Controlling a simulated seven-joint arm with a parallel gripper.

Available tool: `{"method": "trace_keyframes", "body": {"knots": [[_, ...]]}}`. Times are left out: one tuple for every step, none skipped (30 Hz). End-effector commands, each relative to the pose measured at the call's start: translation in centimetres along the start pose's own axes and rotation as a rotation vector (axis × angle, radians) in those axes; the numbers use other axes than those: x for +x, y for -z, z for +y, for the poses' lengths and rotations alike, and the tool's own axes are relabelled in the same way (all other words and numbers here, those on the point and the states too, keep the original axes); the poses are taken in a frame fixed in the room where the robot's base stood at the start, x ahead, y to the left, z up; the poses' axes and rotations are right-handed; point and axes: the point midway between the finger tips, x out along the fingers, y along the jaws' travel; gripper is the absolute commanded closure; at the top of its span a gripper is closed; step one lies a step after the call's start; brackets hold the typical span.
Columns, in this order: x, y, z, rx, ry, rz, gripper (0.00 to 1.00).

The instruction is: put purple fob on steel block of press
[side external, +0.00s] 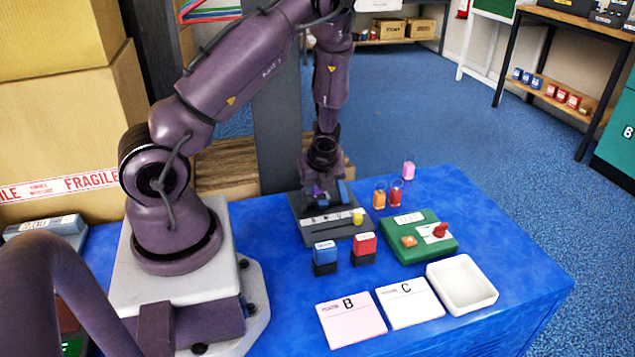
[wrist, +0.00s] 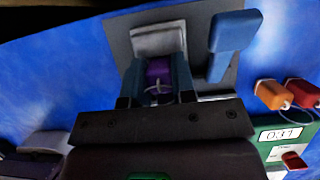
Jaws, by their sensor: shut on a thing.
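My gripper (wrist: 157,82) is shut on the purple fob (wrist: 158,70), which sits between the two blue fingers with a thin ring on its near side. In the side external view my gripper points down over the press, and a bit of the purple fob (side external: 317,190) shows there. The press has a dark grey base plate (side external: 331,227). Its pale steel block (wrist: 158,38) lies just beyond and partly behind the fob in the wrist view. Whether the fob touches the block I cannot tell. The block is hidden in the side external view.
A blue handle (wrist: 235,42) stands close right of my gripper. Orange (side external: 379,198) and red fobs (side external: 396,196), a green box (side external: 426,246), two stamps, cards and a white tray (side external: 461,284) lie right and in front.

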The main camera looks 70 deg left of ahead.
Motion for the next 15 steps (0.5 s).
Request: {"method": "trace_keyframes", "body": {"knots": [[-0.02,-0.01,-0.02,0.0,0.0,0.0,0.97],[-0.02,-0.01,-0.01,0.0,0.0,0.0,0.97],[0.01,0.01,-0.01,0.0,0.0,0.0,0.97],[0.06,0.04,-0.01,0.001,0.0,0.0,0.97],[0.15,0.08,0.0,0.001,0.0,0.0,0.97],[0.27,0.13,-0.01,0.001,0.0,0.0,0.97],[0.25,0.11,-0.04,0.0,0.001,0.0,0.71],[0.23,0.1,-0.04,0.0,0.001,0.0,0.64],[0.23,0.1,-0.04,0.0,0.001,0.0,0.55],[0.22,0.1,-0.04,0.0,0.001,0.0,0.5],[0.22,0.1,-0.03,0.0,0.001,0.0,0.5],[0.22,0.1,-0.03,0.0,0.001,0.0,0.5],[0.22,0.1,-0.03,0.0,0.001,0.0,0.5],[0.22,0.1,-0.03,0.0,0.001,0.0,0.5],[0.22,0.1,-0.03,0.0,0.001,0.0,0.5]]}}
